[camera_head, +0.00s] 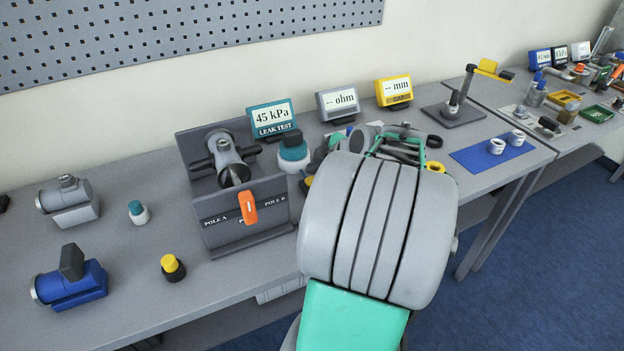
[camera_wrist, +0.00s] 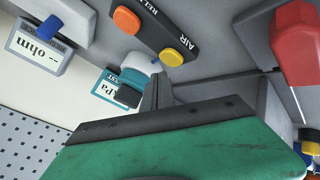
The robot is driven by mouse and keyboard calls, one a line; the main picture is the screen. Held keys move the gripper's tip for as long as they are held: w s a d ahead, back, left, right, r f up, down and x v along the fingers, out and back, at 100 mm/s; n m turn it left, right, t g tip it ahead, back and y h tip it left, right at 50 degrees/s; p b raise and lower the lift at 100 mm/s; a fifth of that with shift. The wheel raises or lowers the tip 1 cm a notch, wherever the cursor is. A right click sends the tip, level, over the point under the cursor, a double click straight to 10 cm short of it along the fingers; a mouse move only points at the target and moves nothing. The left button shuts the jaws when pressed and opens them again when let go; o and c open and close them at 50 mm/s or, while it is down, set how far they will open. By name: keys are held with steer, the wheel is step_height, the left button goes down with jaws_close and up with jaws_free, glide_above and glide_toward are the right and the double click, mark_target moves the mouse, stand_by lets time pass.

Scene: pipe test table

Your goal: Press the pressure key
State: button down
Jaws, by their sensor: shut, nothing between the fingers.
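In the wrist view a dark key bar (camera_wrist: 152,38) carries an orange key (camera_wrist: 126,20) and a yellow key (camera_wrist: 172,56). "AIR" is printed beside the yellow key and lettering starting "REL" beside the orange one. My gripper (camera_wrist: 156,78) is shut and empty, its fingertips close to the yellow key in the picture; I cannot tell whether they touch it. In the head view my arm hides the key bar and most of the gripper. The teal leak test display (camera_head: 273,119) reads 45 kPa; part of it also shows in the wrist view (camera_wrist: 118,92).
A grey fixture (camera_head: 250,215) with an orange handle (camera_head: 248,207) stands left of my arm. A teal-capped white piece (camera_head: 293,152) is beside it. The ohm display (camera_head: 339,103) and yellow mm display (camera_head: 394,90) stand behind. Loose pipe parts lie at the left.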

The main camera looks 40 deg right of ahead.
steer(key=shift+r+p, duration=0.9)
steer(key=shift+r, duration=1.3)
steer(key=shift+s, duration=0.1)
